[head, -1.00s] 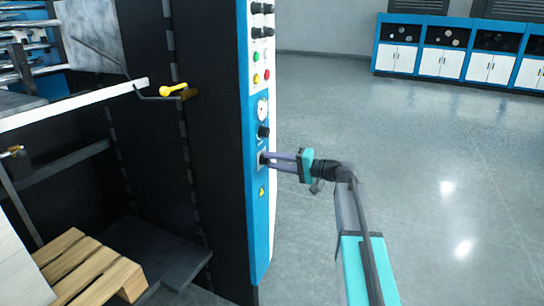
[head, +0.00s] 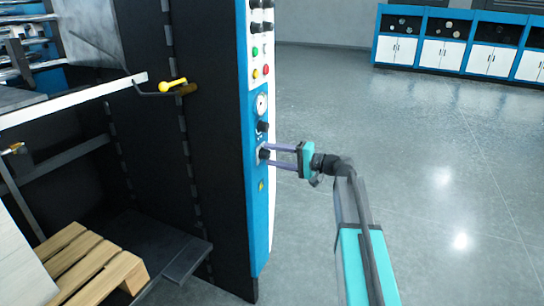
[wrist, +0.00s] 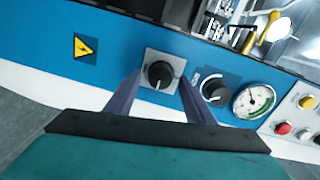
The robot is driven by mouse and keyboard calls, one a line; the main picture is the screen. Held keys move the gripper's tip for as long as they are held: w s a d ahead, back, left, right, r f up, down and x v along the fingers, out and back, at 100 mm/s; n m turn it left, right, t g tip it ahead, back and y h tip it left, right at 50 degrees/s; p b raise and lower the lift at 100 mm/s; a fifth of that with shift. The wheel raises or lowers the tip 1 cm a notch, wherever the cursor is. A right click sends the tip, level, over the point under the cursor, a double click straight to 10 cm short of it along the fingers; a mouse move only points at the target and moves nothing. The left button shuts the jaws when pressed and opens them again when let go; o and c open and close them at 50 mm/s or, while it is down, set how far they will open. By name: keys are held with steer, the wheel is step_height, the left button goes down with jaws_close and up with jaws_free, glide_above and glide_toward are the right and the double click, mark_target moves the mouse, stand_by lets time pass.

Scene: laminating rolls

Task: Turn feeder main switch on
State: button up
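The feeder's main switch looks to be the black rotary knob (wrist: 159,74) on a square grey plate, set in the blue control panel (wrist: 112,58). Its white mark points towards my gripper's side in the wrist view; no on or off label is readable. My gripper (wrist: 159,79) is open, with one finger on each side of the knob and a small gap visible at both sides. In the head view my gripper (head: 268,154) reaches the panel from the right, and the knob (head: 263,154) is partly hidden by the fingers.
Next to the switch are another black knob (wrist: 214,89), a pressure gauge (wrist: 253,101) and coloured push buttons (wrist: 283,128). A yellow warning label (wrist: 85,47) is on the other side. A yellow-handled crank (head: 172,86) sticks out left of the panel. The floor at right is clear.

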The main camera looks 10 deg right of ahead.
steer(key=shift+s, duration=0.1)
steer(key=shift+s+d, duration=0.3)
steer(key=shift+d, duration=0.1)
steer(key=v, duration=1.2)
steer(key=shift+s+d, duration=0.15)
steer(key=shift+d, duration=0.2)
steer(key=shift+r, duration=0.1)
